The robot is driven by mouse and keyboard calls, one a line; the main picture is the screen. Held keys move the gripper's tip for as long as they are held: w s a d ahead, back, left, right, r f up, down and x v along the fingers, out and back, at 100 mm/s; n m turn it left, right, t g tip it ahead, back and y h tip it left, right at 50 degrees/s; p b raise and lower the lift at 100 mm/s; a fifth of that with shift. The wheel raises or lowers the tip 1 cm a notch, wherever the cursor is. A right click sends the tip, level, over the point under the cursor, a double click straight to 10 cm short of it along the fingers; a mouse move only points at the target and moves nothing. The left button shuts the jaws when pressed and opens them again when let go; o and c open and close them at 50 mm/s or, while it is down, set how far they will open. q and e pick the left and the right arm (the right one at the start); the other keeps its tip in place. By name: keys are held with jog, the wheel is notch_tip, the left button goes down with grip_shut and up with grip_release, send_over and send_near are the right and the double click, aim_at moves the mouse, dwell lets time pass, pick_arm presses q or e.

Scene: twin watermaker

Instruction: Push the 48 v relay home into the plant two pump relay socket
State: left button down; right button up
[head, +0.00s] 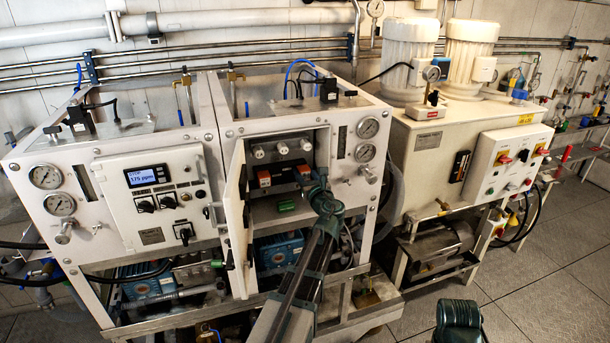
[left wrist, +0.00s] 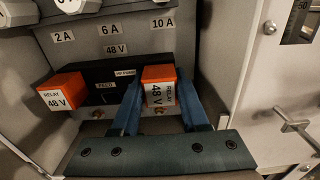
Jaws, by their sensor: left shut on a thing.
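An orange 48 V relay with a white label (left wrist: 158,94) is between the two blue fingers of my left gripper (left wrist: 160,84), which is shut on it. It is in front of the right part of the black socket block (left wrist: 105,72), by the HP PUMP label (left wrist: 125,73). I cannot tell how deep it sits. In the head view my left gripper (head: 308,181) reaches into the open right-hand cabinet, with the held relay's orange top (head: 304,169) showing. A second orange 48 V relay (left wrist: 63,92) is at the left, beside the FEED label (left wrist: 105,86). My right gripper is out of view.
White fuse holders (head: 281,148) are above the socket block, over 2 A, 6 A and 10 A labels. The open cabinet door (head: 238,220) stands to the left of my arm. A green part (head: 286,206) is low in the cabinet. Side walls are close on both sides.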

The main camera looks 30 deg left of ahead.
pick_arm(q)
jog(key=shift+w+a, duration=0.1)
jog(key=shift+a, duration=0.05)
jog(key=shift+c, duration=1.7)
grip_release()
jog(key=v, duration=1.4)
jog(key=shift+a, duration=0.1)
jog(key=x, duration=1.3)
jog(key=shift+w+a, duration=0.3)
jog(key=shift+s, duration=0.1)
